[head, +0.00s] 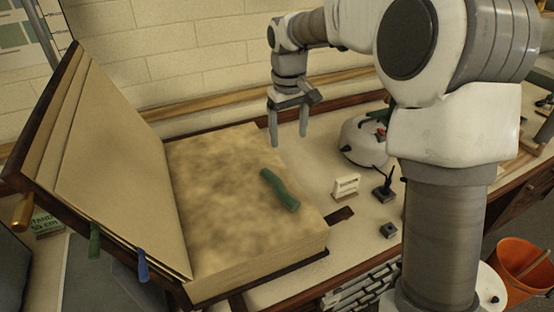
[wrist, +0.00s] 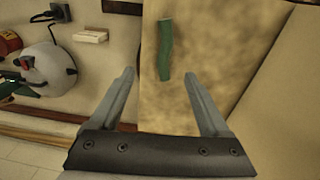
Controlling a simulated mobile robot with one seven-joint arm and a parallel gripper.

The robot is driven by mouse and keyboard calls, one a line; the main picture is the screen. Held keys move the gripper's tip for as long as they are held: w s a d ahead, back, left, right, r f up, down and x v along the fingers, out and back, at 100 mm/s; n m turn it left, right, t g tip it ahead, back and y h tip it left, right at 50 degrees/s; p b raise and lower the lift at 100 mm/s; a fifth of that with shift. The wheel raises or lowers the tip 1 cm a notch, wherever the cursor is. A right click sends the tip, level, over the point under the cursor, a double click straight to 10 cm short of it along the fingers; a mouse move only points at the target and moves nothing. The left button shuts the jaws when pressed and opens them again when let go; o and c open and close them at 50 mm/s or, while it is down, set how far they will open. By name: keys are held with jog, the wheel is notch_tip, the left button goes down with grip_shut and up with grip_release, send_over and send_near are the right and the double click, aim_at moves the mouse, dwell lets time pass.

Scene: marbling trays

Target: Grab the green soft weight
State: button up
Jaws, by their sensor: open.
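The green soft weight (head: 279,189) is a limp, slightly bent green strip. It lies on the right part of the open book's page (head: 215,235). In the wrist view the green weight (wrist: 165,50) lies lengthwise ahead of the fingertips, a little left of the middle of the gap. My gripper (head: 288,140) is open and empty, raised above the far right side of the book and behind the weight. In the wrist view my gripper (wrist: 158,74) shows both fingers apart with nothing between them. The weight is fully visible in the head view.
The book's raised cover and pages (head: 115,170) lean up at the left. Right of the book stand a small white card (head: 346,187), a black item with a cable (head: 383,191) and a round white object (head: 362,143). An orange bucket (head: 522,268) stands at the lower right.

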jog(key=w+a+f, duration=0.2)
jog(key=w+f, duration=0.1)
jog(key=w, duration=0.1)
jog(key=g+p, duration=0.1)
jog(key=p, duration=0.1)
send_over(279, 184)
jog(key=shift+n, duration=0.3)
notch_tip(279, 184, down, 13)
jog(key=shift+w+f, duration=0.1)
jog(key=shift+f+p, duration=0.6)
jog(key=shift+f, duration=2.1)
grip_shut()
jog(key=shift+r, duration=0.1)
